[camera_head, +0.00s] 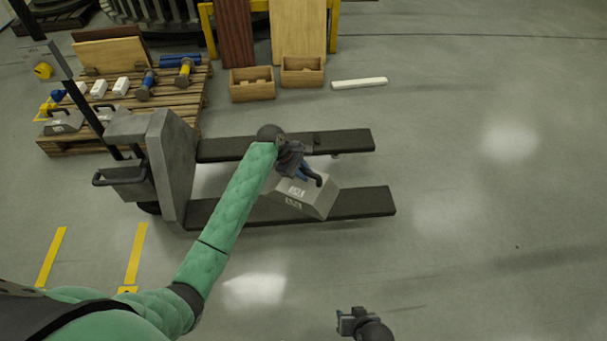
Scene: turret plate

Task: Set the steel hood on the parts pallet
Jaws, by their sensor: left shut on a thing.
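The steel hood (318,203) is a grey, slant-sided block with white markings, in the middle of the head view. My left gripper (308,178) is shut on it at its top, where the fingers partly hide the grip. The hood is seen over the gap and the near fork of a pallet truck; I cannot tell whether it touches the fork. The parts pallet (190,117), of wooden slats, is at upper left, away from the hood. My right gripper (350,322) is at the bottom edge, apart from everything; its jaw opening is unclear.
The pallet truck (172,165) with two dark forks stands between hood and parts pallet. Similar grey hoods (63,123), white blocks, blue and yellow tools and boards are on the pallet. Wooden boxes (252,92) and a white bar (359,83) lie beyond. Floor at right is clear.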

